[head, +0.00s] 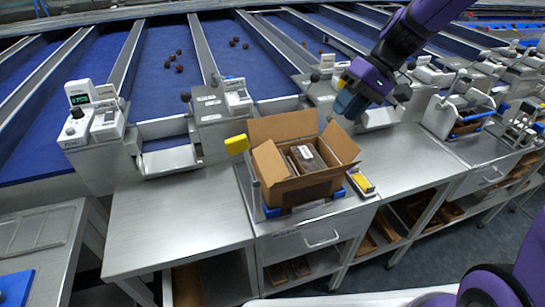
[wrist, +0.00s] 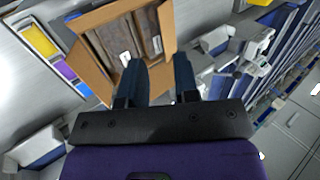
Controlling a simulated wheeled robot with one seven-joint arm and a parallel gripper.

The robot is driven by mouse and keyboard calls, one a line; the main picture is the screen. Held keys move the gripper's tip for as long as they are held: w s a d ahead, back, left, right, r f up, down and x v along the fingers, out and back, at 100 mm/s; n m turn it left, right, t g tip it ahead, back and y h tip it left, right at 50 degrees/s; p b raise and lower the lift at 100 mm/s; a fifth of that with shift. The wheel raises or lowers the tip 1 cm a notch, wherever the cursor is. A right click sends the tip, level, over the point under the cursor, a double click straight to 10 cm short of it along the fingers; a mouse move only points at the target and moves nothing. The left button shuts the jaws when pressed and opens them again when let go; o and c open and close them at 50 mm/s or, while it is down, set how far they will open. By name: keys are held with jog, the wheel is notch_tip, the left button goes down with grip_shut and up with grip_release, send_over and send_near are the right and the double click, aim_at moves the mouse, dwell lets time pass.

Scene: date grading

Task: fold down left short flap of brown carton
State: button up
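The brown carton (head: 318,188) stands upright on the metal bench, and its top is open. The right flap (head: 341,143) and the back flap (head: 282,126) are also raised. Brown packs (head: 307,158) with pale labels lie inside. My gripper (head: 347,106) hangs above and behind the carton's right side, apart from it. In the wrist view my gripper (wrist: 159,62) has its two dark fingers spread with nothing between them. The carton (wrist: 112,45) shows beyond them, partly hidden by the fingers.
A yellow block (head: 237,144) on a post stands close to the carton's left. A small tray with a yellow item (head: 362,182) lies at its right. Grey weighing units (head: 237,97) line the back. The bench at left (head: 175,215) is clear.

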aim_at(272, 156)
jog(key=w+a+f+y, duration=0.2)
jog(key=w+f, duration=0.1)
jog(key=f, duration=0.2)
jog(key=w+a+f+g+y, duration=0.1)
jog(key=w+a+f+y, duration=0.1)
jog(key=f, duration=0.3)
jog(key=w+a+f+y, duration=0.1)
jog(key=w+a+f, duration=0.1)
jog(key=w+f, duration=0.2)
jog(key=shift+w+a+f+g+y, duration=0.1)
jog(key=shift+a+f+g+y, duration=0.2)
jog(key=shift+f+y, duration=0.15)
jog(key=x, duration=1)
jog(key=shift+a+f, duration=0.2)
jog(key=shift+a, duration=0.1)
grip_shut()
